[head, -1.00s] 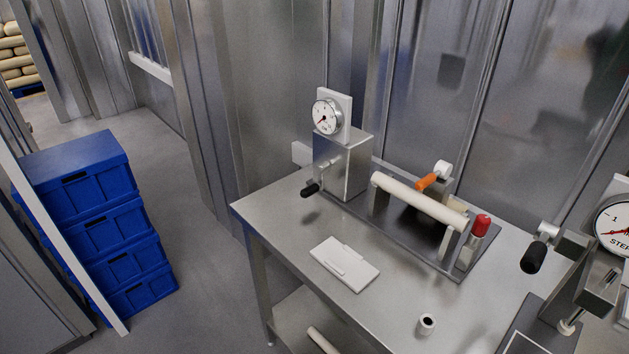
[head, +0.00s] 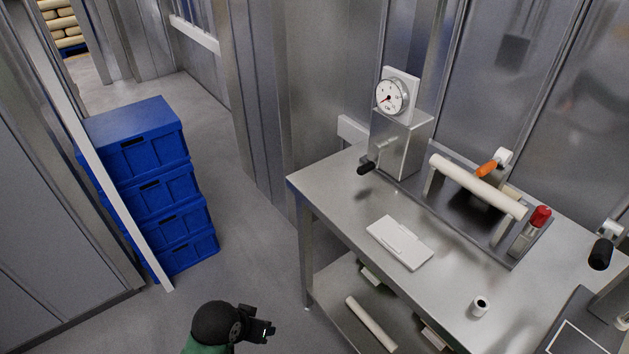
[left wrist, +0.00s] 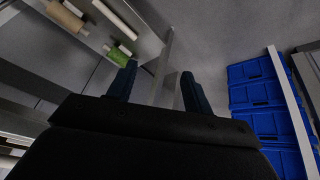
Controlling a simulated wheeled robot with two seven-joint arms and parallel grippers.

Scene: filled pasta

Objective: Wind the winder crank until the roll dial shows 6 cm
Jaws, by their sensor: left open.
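A grey metal box (head: 402,148) stands at the back left of the steel table, with a round white dial (head: 391,97) on top. Its small needle points to the lower left; the numbers are too small to read. A crank with a black handle (head: 366,168) sticks out of the box's left side. Beside it is a roller frame with a cream roller (head: 476,186) and an orange-handled crank (head: 487,169). My left gripper (head: 269,333) is low in front of the table, apart from every crank. In the left wrist view its fingers (left wrist: 158,90) are open and empty. My right gripper is out of view.
The steel table (head: 345,203) bears a white flat plate (head: 400,242), a small white cup (head: 480,306) and a red-capped piece (head: 540,217). Another black crank handle (head: 601,253) is at right. Rolls lie on the shelf below. Blue crates (head: 152,187) stand left; floor between is clear.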

